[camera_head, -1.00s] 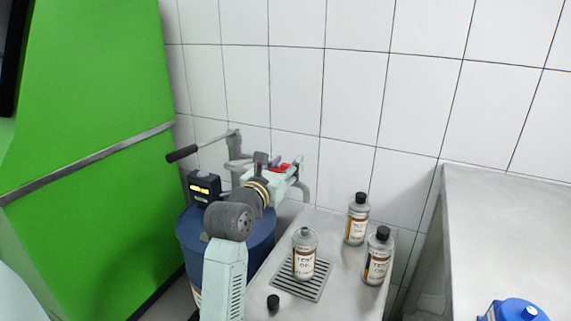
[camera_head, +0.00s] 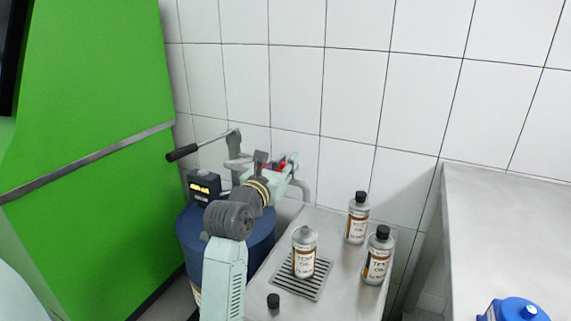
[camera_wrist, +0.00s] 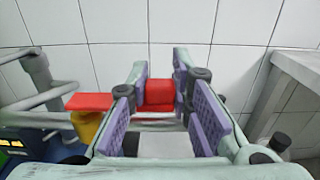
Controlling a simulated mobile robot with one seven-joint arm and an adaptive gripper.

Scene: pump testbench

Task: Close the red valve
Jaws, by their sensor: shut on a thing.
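The red valve handle (camera_wrist: 158,92) shows in the wrist view between the purple-padded fingers of my gripper (camera_wrist: 160,84). My gripper is shut on it near the fingertips. A flat red piece (camera_wrist: 90,101) on a yellow part (camera_wrist: 87,126) shows just left of the fingers; whether it joins the held red part is hidden by the left finger. In the head view, my gripper reaches to the pipework by the wall, and only small bits of red show among its fingers.
A grey pump with a black-handled crank (camera_head: 182,152) stands on a blue drum (camera_head: 262,238). Several oil bottles, one of them open (camera_head: 304,258), stand on the metal bench (camera_head: 340,290), with a loose black cap (camera_head: 273,300). A green panel (camera_head: 90,100) is at left.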

